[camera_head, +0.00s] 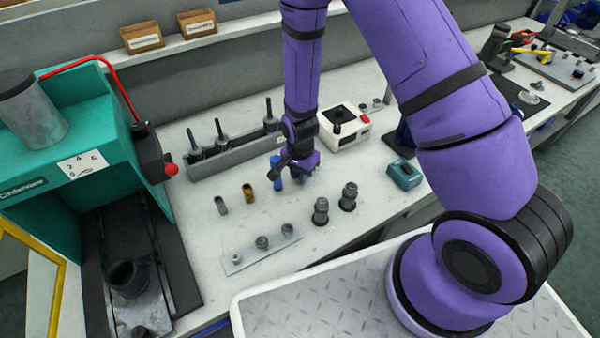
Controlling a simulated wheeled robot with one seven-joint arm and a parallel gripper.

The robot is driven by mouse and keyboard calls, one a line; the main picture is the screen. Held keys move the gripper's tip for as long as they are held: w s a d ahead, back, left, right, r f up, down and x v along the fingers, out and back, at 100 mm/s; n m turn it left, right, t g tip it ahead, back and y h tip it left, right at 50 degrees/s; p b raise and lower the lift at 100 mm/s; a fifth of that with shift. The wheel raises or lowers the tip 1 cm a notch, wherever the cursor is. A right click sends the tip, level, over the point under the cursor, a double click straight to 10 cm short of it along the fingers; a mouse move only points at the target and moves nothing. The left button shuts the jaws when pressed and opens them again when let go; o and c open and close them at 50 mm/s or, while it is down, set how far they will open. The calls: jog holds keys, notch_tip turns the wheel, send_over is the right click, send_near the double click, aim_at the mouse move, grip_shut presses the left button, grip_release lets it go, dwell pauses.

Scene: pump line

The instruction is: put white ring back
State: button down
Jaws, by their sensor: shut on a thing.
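My gripper (300,173) points down over the bench, a little behind the middle. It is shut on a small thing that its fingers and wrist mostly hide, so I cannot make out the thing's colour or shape. I cannot pick out a white ring anywhere in view. A blue cylinder (278,180) stands just left of the fingers, partly covered by the gripper; I cannot tell whether they touch. A brass cylinder (249,194) and a grey cylinder (221,205) stand further left in the same slanting row.
Two dark stepped fittings (348,197) stand right of a grey plate (240,262) with knobs. A grey rack with upright rods (215,165) and a white box with a red button (342,128) stand behind. A teal device (404,174) is right; a green machine (75,120) is left.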

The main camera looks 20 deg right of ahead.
jog(key=shift+f, duration=0.4)
dwell(0.5)
jog(key=c, duration=0.8)
grip_release()
jog(key=shift+o, duration=0.2)
jog(key=shift+r, duration=3)
